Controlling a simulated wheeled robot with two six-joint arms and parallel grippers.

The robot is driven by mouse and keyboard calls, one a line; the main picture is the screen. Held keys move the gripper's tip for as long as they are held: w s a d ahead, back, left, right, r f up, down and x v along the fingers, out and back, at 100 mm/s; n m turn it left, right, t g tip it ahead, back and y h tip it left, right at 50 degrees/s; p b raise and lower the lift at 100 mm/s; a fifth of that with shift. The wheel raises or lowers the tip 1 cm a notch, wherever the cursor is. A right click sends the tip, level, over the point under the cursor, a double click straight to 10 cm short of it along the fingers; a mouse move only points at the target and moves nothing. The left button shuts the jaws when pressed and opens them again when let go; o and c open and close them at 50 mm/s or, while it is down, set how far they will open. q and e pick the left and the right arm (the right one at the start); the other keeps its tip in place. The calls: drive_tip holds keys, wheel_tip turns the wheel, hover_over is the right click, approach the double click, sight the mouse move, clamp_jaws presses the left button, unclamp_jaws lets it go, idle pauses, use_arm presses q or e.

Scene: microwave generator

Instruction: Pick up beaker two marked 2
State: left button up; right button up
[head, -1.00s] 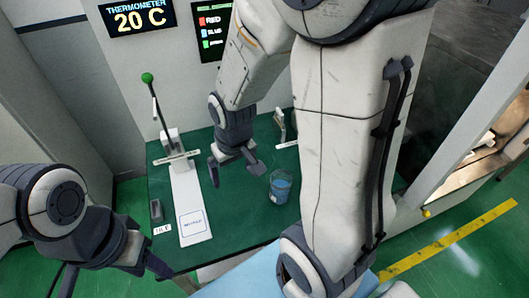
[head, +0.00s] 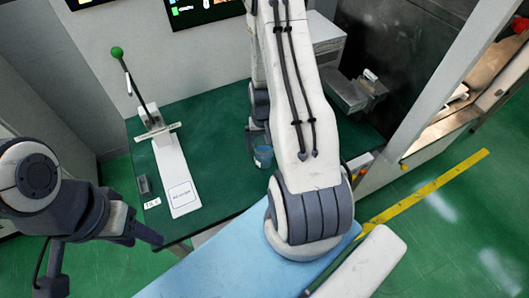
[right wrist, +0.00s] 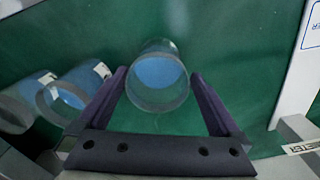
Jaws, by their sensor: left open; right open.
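A clear beaker with blue liquid (head: 263,158) stands on the green table, partly hidden by my right arm in the head view. In the right wrist view, a beaker with blue liquid (right wrist: 158,78) lies between the two fingers of my open right gripper (right wrist: 160,78). I cannot tell whether the fingers touch it. Two more beakers, one nearer (right wrist: 72,88) and one farther left (right wrist: 22,102), stand left of the fingers; the nearer has a white label. My left gripper (head: 105,260) is open and empty, left of the table.
A white stand with a green-knobbed lever (head: 175,175) is on the left of the green table (head: 215,165). A small dark box (head: 144,185) sits beside it. A grey apparatus (head: 350,92) is at the back right. The table between the stand and the beaker is clear.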

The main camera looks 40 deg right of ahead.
wheel_tip(320, 180, down, 2)
drive_tip(key=shift+f, duration=0.1)
drive_tip(key=shift+f+p, duration=0.45)
drive_tip(key=shift+p, duration=0.25)
drive_tip(key=f+p, duration=0.1)
drive_tip(key=f, duration=0.2)
drive_tip(key=shift+d, duration=0.2)
drive_tip(key=shift+f+p, duration=0.35)
drive_tip(key=shift+f, duration=0.25)
drive_tip(key=c, duration=1.5)
drive_tip(key=shift+w+r, duration=0.1)
drive_tip(key=shift+r, duration=0.1)
